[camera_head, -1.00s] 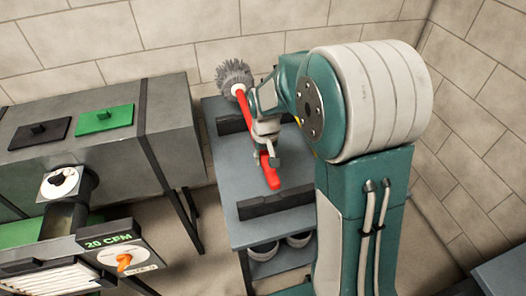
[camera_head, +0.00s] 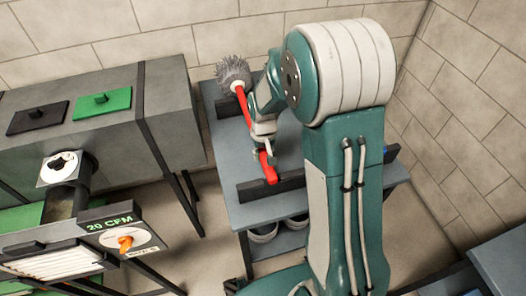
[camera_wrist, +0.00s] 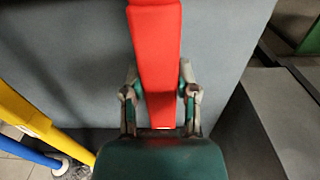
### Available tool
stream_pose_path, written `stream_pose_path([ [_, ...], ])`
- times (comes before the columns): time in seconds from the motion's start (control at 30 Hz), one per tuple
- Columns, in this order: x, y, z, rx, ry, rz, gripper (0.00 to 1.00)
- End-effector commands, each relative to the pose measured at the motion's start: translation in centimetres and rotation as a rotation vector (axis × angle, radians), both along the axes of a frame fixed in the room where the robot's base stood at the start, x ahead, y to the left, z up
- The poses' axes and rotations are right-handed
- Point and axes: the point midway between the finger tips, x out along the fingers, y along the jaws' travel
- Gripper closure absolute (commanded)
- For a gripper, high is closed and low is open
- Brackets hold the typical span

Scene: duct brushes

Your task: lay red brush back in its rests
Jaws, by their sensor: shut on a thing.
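The red brush has a grey bristle head (camera_head: 233,72) and a red handle (camera_head: 243,106). It reaches across the grey table, bristle head at the wall side. My gripper (camera_head: 264,140) is shut on the handle, partly hidden by my arm. The wrist view shows the red handle (camera_wrist: 155,45) between both fingers. The rests are two dark bars: the back rest (camera_head: 228,107) and the front rest (camera_head: 300,181). The handle's near end overlaps the front rest in the head view. I cannot tell whether the brush touches either rest.
The grey table (camera_head: 235,160) has a lower shelf with round pale items (camera_head: 263,232). A grey duct (camera_head: 105,150) with black and green covers stands left. A yellow handle (camera_wrist: 30,118) and a blue one (camera_wrist: 30,152) show at the wrist view's lower left.

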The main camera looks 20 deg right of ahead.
Motion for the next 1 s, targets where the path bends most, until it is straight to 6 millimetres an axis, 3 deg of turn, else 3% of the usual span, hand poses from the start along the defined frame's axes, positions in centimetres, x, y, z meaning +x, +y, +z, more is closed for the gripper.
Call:
stream_pose_path([
  [0.3,0.0,0.0,0.0,0.0,-0.001,0.0,1.0],
  [0.33,0.0,0.0,0.0,0.0,-0.001,0.0,0.48],
  [0.4,0.0,0.0,0.1,0.0,-0.001,0.0,0.21],
  [0.8,0.0,0.0,0.1,0.0,0.0,0.0,0.21],
  [1.0,0.1,0.0,2.7,0.0,-0.005,0.0,0.21],
])
